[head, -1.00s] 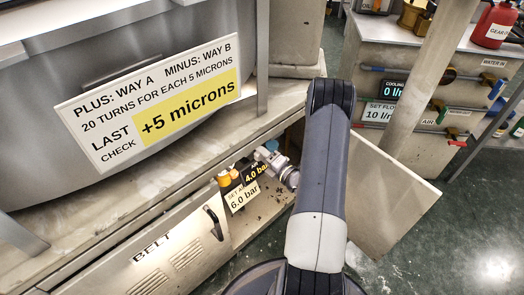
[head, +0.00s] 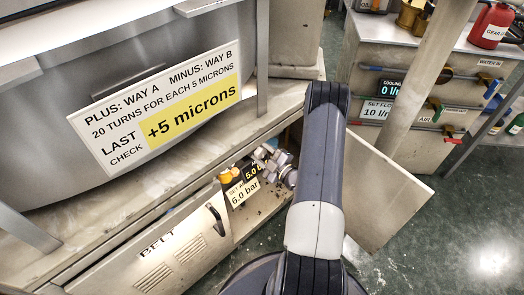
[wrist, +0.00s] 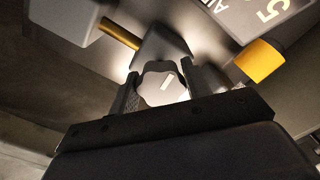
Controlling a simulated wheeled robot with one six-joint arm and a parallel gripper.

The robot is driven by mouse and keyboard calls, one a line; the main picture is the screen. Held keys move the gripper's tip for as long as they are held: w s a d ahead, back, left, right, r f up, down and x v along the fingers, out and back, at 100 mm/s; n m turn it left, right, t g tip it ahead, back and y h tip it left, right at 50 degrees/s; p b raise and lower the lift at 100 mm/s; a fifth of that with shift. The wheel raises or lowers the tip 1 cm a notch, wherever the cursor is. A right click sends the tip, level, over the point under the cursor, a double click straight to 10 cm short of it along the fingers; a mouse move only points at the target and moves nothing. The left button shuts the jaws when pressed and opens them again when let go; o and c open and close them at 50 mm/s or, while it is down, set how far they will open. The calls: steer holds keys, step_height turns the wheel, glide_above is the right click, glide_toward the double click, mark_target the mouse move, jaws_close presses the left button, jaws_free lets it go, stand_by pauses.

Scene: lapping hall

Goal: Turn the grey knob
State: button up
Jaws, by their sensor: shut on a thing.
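The grey knob (wrist: 160,84) shows in the wrist view as a lobed cap with a pale mark on its face. My gripper (wrist: 160,90) has one finger on each side of the knob and is shut on it. In the head view my gripper (head: 272,158) reaches into the low opening beside the belt panel, and my arm hides part of that spot. A small black display (head: 251,172) beside it reads 5.0, partly covered. The label (head: 243,192) below it reads 6.0 bar.
A yellow-orange part (wrist: 259,61) sits right of the knob in the wrist view. An open door panel (head: 385,195) stands right of my arm. A sign (head: 155,100) hangs above left. A steel cabinet (head: 365,70) stands at the back right.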

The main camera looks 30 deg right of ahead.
steer(key=m+p, duration=0.1)
steer(key=m, duration=0.3)
steer(key=shift+s+m, duration=0.1)
steer(key=shift+m, duration=0.2)
steer(key=shift+a+m+p, duration=0.1)
steer(key=shift+m+p, duration=0.75)
steer(key=shift+m, duration=0.15)
steer(key=shift+m+p, duration=0.55)
steer(key=shift+m, duration=0.15)
steer(key=shift+f, duration=0.15)
steer(key=o, duration=1)
steer(key=p+v, duration=0.1)
steer(key=v, duration=0.9)
steer(key=shift+s, duration=0.35)
